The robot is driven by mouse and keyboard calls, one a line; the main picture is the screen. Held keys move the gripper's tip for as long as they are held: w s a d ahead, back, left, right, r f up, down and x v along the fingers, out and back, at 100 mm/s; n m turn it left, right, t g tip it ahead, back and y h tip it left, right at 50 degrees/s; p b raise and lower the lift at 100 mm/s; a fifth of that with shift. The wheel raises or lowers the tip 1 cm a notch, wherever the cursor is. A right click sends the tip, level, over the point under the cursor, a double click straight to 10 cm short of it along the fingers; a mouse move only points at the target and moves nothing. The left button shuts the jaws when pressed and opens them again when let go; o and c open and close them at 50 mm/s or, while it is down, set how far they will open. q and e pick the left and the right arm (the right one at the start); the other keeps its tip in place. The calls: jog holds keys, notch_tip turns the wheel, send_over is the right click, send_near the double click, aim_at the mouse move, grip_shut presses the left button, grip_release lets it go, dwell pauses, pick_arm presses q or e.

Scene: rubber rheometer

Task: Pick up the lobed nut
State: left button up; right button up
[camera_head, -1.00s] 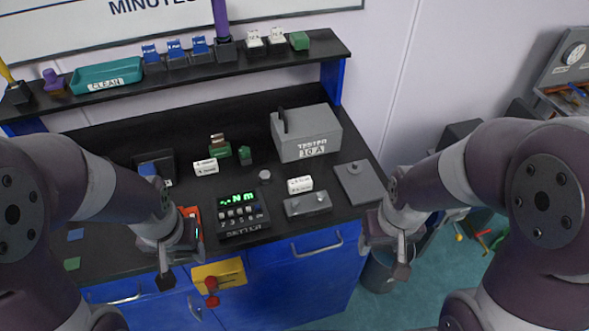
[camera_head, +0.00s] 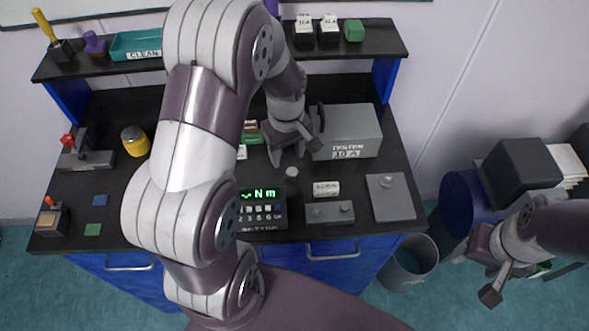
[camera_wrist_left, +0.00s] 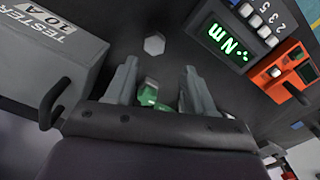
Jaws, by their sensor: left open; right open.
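A small green piece (camera_wrist_left: 148,93), which looks like the lobed nut, lies on the black bench top. In the left wrist view it shows between the spread fingers, close to the left-hand one, partly hidden by my gripper. In the head view my left gripper hides it. My left gripper (camera_head: 288,153) points down over the bench, left of the grey tester box (camera_head: 346,134); it is open and empty, also in the left wrist view (camera_wrist_left: 160,72). I cannot tell its exact height above the piece. My right gripper (camera_head: 510,284) is open and empty, off the bench to the right.
A grey hexagonal piece (camera_head: 292,172) lies just in front of my left gripper. A torque display (camera_head: 262,208), a white labelled cylinder (camera_head: 326,189), a grey block (camera_head: 329,213) and a grey plate (camera_head: 392,203) stand nearer the front edge. A shelf (camera_head: 372,50) runs behind.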

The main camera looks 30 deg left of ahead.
aim_at(291, 172)
pick_arm(q)
jog(key=shift+w+d+f+p, duration=0.1)
jog(key=shift+w+f+p, duration=0.1)
jog(key=shift+f, duration=0.35)
jog(key=shift+w+d+f+p, duration=0.1)
jog(key=shift+w+f, duration=0.1)
jog(key=shift+f, duration=0.35)
jog(key=f, duration=0.2)
jog(key=s+f+p, duration=0.1)
jog(key=f, duration=0.1)
jog(key=shift+d+p, duration=0.2)
jog(key=shift+p, duration=0.1)
jog(key=shift+f, duration=0.3)
jog(key=shift+w+f, duration=0.1)
jog(key=shift+w, duration=0.1)
jog(key=c, duration=0.9)
jog(key=shift+s, duration=0.1)
pick_arm(e)
notch_tip(291, 172, up, 2)
jog(key=shift+w+r, duration=0.1)
jog(key=shift+r, duration=0.05)
